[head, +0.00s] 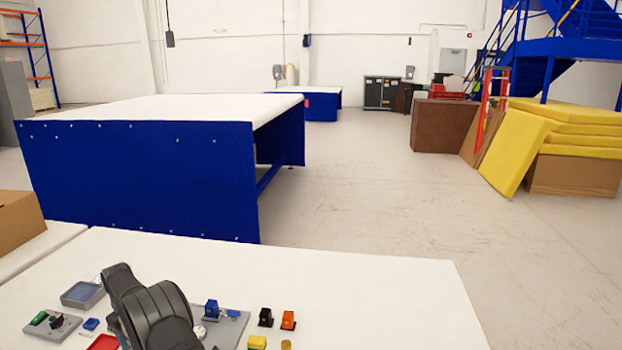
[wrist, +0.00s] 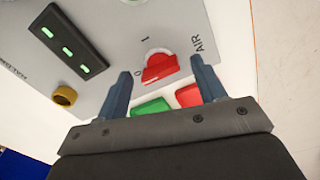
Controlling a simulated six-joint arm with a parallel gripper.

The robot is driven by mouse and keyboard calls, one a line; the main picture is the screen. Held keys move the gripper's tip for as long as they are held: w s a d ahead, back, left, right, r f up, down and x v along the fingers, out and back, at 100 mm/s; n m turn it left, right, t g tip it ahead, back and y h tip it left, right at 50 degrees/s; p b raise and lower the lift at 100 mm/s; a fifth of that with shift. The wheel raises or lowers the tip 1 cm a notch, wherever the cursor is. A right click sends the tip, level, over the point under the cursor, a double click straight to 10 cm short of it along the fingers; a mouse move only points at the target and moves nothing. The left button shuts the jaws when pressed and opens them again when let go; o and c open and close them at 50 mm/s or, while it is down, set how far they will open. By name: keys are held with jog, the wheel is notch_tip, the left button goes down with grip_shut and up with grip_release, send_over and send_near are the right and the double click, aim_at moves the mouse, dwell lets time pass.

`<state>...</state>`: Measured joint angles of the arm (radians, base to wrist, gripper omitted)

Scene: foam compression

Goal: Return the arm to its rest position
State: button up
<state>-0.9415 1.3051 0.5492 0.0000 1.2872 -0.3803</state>
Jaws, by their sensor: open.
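My arm (head: 150,308) shows in the head view as dark rounded links bent over the near white table at lower left; its gripper end is hidden there. In the wrist view my gripper (wrist: 160,68) is open, its two blue-grey fingers apart with nothing held. Beyond the fingers is a grey panel (wrist: 112,22) with a red switch (wrist: 158,72), marked "AIR", "I" and "0". The switch appears between the fingertips in the picture; I cannot tell how far off it is. Green (wrist: 152,107) and red (wrist: 188,96) pieces show between the fingers.
A cardboard box (head: 18,222) is at left. The table's right part is clear. A blue-sided table (head: 140,175) stands beyond.

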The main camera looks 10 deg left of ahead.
jog(key=m, duration=1.4)
dwell(0.5)
jog(key=o, duration=0.8)
jog(key=s+d+r+n, duration=0.2)
jog(key=d+r+n, duration=1.5)
notch_tip(320, 180, down, 10)
jog(key=shift+a, duration=0.2)
